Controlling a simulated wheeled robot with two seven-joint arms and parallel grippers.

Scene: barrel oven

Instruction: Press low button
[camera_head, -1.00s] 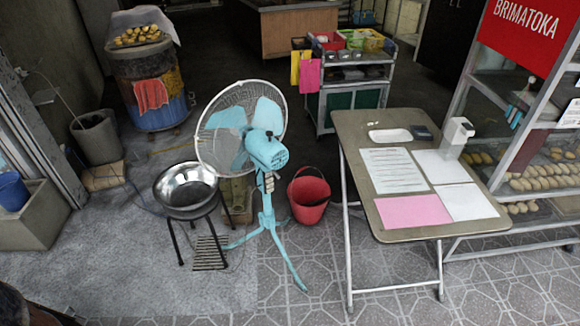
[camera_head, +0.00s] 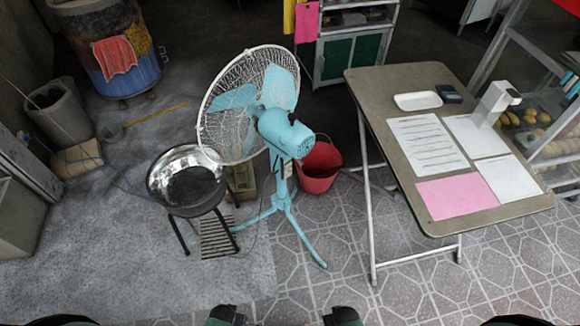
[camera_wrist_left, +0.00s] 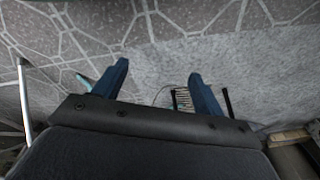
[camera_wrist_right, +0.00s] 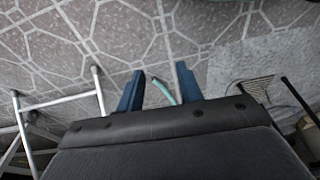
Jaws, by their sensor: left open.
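The light-blue standing fan (camera_head: 285,140) is upright on the floor near the middle of the head view, with its round wire cage (camera_head: 220,115) facing away to the left. A small control part sits on its pole below the motor. Its buttons are too small to tell apart. My left gripper (camera_wrist_left: 158,68) shows in the left wrist view with its two blue fingers apart and empty. My right gripper (camera_wrist_right: 160,69) shows in the right wrist view, also with fingers apart and nothing between them. Both are away from the fan, above the floor.
A folding table (camera_head: 425,85) with papers and a dispenser (camera_head: 492,102) stands right of the fan. A metal bowl (camera_head: 187,180) on a stand is to its left, and a red bucket (camera_head: 320,166) is behind it. The tiled floor (camera_head: 290,285) in front is clear.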

